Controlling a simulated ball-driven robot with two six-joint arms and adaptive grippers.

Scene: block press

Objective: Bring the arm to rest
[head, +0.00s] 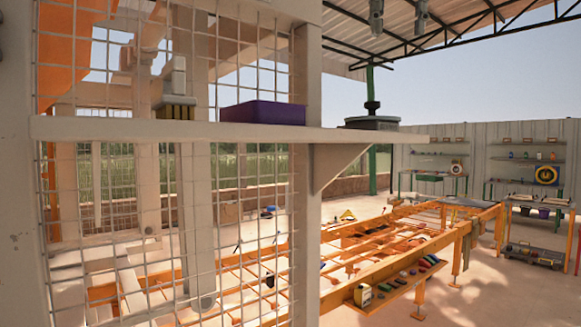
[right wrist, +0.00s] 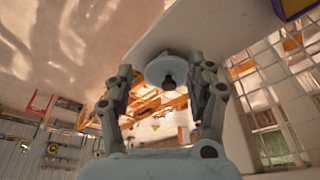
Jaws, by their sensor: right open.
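My right gripper (right wrist: 165,76) shows in the right wrist view, its two grey fingers spread apart and open. A grey round thing with a dark knob (right wrist: 164,69) shows between the fingertips in the picture. I see no finger clearly touching it, and its distance from the gripper is hard to tell. In the head view a similar round grey thing (head: 372,123) sits near the right end of a pale shelf (head: 235,132). I cannot make out either gripper in the head view.
A purple bin (head: 262,113) stands on the shelf, and its corner shows in the right wrist view (right wrist: 295,8). Wire mesh (head: 90,190) and a post (head: 305,180) stand close. An orange frame table (head: 400,262) with tools stands beyond. Open floor lies at lower right.

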